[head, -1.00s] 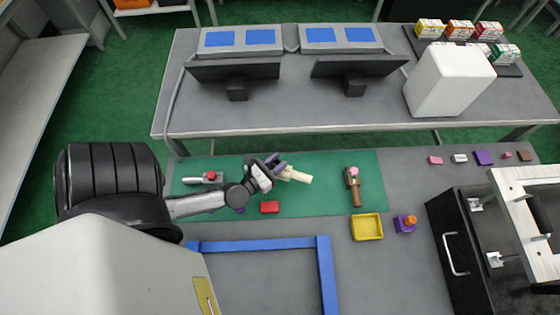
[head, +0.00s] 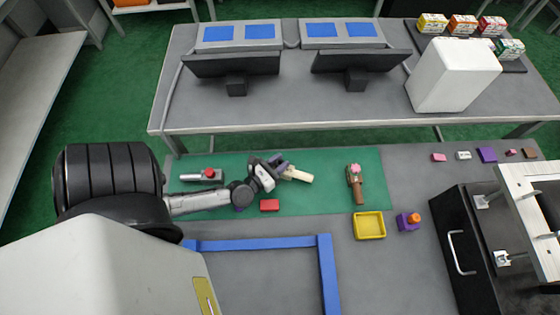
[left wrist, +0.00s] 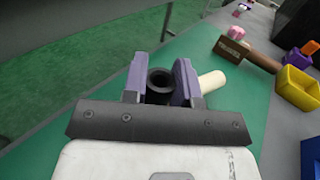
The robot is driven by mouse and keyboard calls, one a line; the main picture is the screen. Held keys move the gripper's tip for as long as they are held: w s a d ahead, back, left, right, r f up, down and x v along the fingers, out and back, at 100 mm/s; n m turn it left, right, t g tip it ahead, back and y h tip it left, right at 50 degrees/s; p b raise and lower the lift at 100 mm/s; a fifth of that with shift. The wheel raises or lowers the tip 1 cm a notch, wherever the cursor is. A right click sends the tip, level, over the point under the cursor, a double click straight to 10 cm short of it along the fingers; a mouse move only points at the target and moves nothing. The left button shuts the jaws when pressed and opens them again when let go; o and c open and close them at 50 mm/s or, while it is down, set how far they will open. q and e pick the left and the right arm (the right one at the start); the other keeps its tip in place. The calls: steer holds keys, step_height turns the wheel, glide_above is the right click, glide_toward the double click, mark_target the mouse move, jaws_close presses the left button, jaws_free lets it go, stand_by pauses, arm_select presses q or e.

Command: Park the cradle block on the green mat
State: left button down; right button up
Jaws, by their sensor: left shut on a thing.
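The green mat (head: 325,195) lies along the table behind the blue frame. My left gripper (head: 280,168) is over its middle, shut on a dark hollow round piece (left wrist: 160,82), which sits between its purple fingers in the left wrist view. A cream rod (head: 299,175) sticks out to the right beside the fingers; I cannot tell whether it joins the dark piece. I cannot tell for sure which thing is the cradle block. A brown piece with a pink top (head: 356,185) lies on the mat's right part. My right gripper is not in view.
A red block (head: 269,205) and a grey fixture with a red knob (head: 208,174) are on the mat. A yellow tray (head: 369,226) and a purple block with an orange top (head: 408,222) stand off its right front edge. Blue bars (head: 328,275) bound the front.

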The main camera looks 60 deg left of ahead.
arm_select(q)
steer(key=shift+f, duration=0.2)
steer(key=c, duration=0.9)
jaws_free()
steer(key=shift+r, duration=0.1)
